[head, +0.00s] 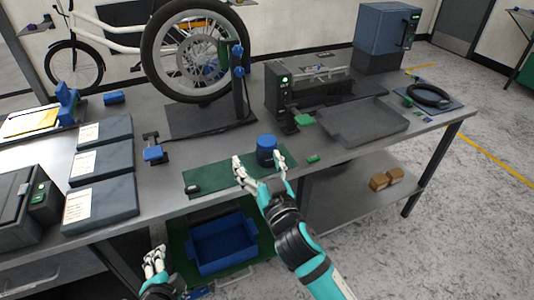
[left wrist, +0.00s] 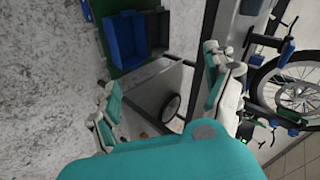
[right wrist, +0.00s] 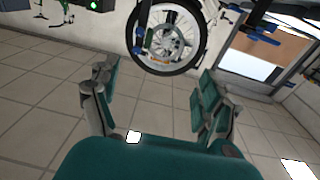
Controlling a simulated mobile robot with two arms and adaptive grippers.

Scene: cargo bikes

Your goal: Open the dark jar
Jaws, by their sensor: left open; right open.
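The dark jar (head: 266,157) with a blue lid (head: 267,141) stands upright on a green mat (head: 212,175) near the front edge of the workbench. My right gripper (head: 262,164) is open at the jar's front, with one finger on each side of it. I cannot tell whether the fingers touch the jar. In the right wrist view the fingers (right wrist: 155,105) are spread and the jar does not show. My left gripper (head: 154,259) is open and empty, low in front of the bench; it also shows in the left wrist view (left wrist: 160,75).
Dark labelled boxes (head: 100,162) lie on the bench at left. A bike wheel (head: 198,50) stands behind the mat. A grey tray (head: 365,125) lies to the right. A blue bin (head: 222,240) sits below the mat, and brown blocks (head: 386,178) lie on the lower shelf.

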